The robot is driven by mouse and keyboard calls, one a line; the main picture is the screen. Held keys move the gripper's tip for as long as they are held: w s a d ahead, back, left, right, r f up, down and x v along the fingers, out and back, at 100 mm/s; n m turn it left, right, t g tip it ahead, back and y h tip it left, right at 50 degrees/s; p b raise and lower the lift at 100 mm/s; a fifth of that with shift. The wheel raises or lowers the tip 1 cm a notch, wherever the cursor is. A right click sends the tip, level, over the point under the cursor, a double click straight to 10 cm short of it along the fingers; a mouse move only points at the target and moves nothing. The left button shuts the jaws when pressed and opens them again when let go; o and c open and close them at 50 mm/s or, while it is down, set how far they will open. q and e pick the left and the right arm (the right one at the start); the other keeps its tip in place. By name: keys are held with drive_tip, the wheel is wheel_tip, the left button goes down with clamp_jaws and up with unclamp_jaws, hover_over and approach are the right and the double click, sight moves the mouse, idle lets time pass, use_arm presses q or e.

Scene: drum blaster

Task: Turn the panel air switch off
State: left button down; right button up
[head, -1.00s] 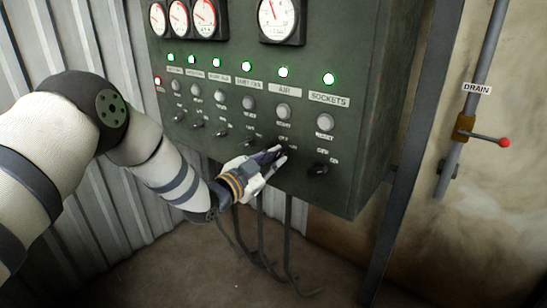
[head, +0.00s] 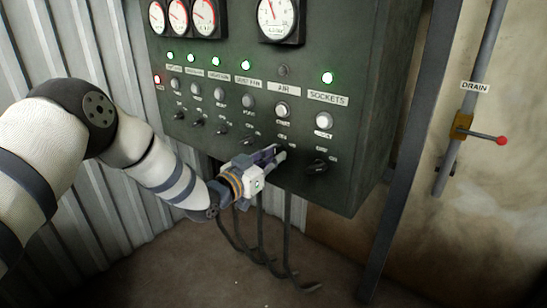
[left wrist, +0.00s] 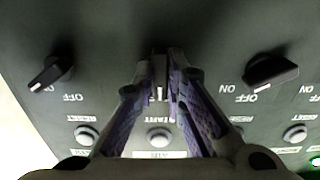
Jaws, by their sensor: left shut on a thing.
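The green panel (head: 320,60) fills the middle of the head view. Its AIR column has a label (head: 285,91), a dark unlit lamp (head: 284,71) and a white button (head: 281,110). My left gripper (head: 277,156) is at the bottom of this column, shut on the air switch, which it mostly hides in the head view. In the left wrist view, the dark air switch knob (left wrist: 158,70) shows between the two fingertips, its white mark pointing roughly along the fingers. My right gripper is not in view.
The SOCKETS switch (head: 317,167) is close on the right, with its lamp (head: 327,78) lit green. Several other lamps and switches lie to the left. Cables (head: 287,240) hang below. A drain pipe with a red-tipped lever (head: 502,140) is at far right.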

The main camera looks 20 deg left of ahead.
use_arm(q)
drive_tip(key=shift+r, duration=0.2)
drive_tip(key=c, duration=1.6)
unclamp_jaws()
drive_tip(key=shift+c, duration=0.2)
drive_tip(key=shift+w+f, duration=0.1)
drive_tip(key=v, duration=1.2)
